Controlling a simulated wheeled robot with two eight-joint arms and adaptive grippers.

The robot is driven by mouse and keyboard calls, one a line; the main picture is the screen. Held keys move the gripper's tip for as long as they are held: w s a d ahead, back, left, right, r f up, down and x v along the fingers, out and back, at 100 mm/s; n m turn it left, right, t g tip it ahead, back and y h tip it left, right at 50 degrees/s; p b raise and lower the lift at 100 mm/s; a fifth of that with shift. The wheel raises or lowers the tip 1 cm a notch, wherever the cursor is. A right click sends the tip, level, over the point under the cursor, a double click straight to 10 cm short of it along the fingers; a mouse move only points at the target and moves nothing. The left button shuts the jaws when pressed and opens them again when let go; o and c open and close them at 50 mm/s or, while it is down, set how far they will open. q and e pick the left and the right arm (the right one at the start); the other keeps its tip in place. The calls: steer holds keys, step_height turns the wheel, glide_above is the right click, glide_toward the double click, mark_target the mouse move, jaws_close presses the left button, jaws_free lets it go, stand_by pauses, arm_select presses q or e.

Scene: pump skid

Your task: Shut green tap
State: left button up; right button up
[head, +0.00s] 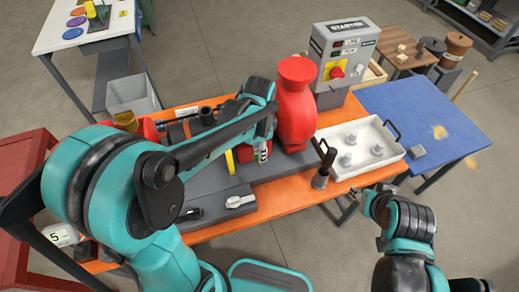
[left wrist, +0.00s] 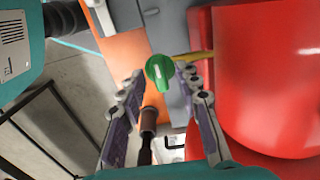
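The green tap (left wrist: 159,72) shows in the left wrist view as a round green knob with a raised grip bar. It sits between the two fingertips of my left gripper (left wrist: 160,82), which is open, with a visible gap on each side of the tap. In the head view my left gripper (head: 262,148) points down beside the red pump body, and I cannot make out the tap there. My right gripper (head: 372,202) is low at the right, away from the pump; its fingers are too unclear to judge.
A red pump body (head: 296,105) stands close beside the left gripper. A yellow bar (left wrist: 196,55) lies near the tap. A grey control box (head: 342,55), a white tray (head: 352,170) with metal parts and a dark upright tool (head: 324,168) stand to the right.

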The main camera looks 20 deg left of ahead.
arm_select(q)
step_height(320, 180, up, 12)
stand_by(0.7)
stand_by(0.4)
steer(key=s+a+f+n+t+b, duration=0.4)
steer(key=s+f+n+t+b, duration=0.3)
steer(key=s+f+n, duration=0.3)
step_height(320, 180, down, 2)
steer(key=shift+s+a+f+n, duration=0.1)
steer(key=shift+s+a+n, duration=0.2)
steer(key=shift+n, duration=0.4)
